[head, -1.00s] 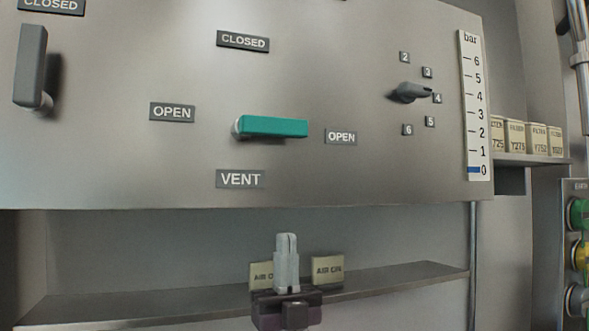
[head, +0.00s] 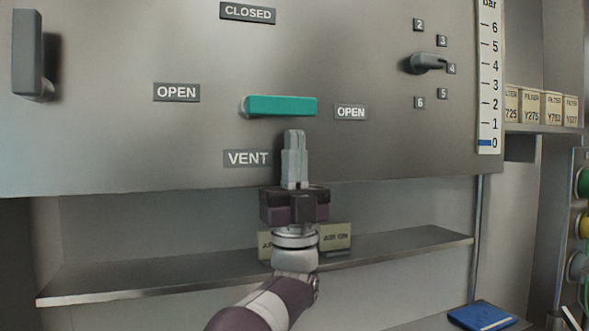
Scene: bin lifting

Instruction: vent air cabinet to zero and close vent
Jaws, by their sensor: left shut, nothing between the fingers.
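The green vent handle (head: 281,106) lies horizontal on the steel cabinet panel (head: 130,140), pointing right toward the right OPEN label (head: 351,112). The CLOSED label (head: 247,13) is above it and the VENT label (head: 247,158) below. The bar gauge (head: 488,75) at the right shows its blue mark (head: 488,143) at 0. My left gripper (head: 294,134) is shut and empty, fingers pointing up, just below the right part of the handle. I cannot tell whether it touches the panel. My right gripper is out of view.
A grey lever (head: 27,52) stands vertical at the upper left. A dark selector knob (head: 427,63) points toward 4. A shelf (head: 150,277) with small boxes is below the panel. More boxes (head: 540,105) stand at the right, and a blue book (head: 481,315) lies lower right.

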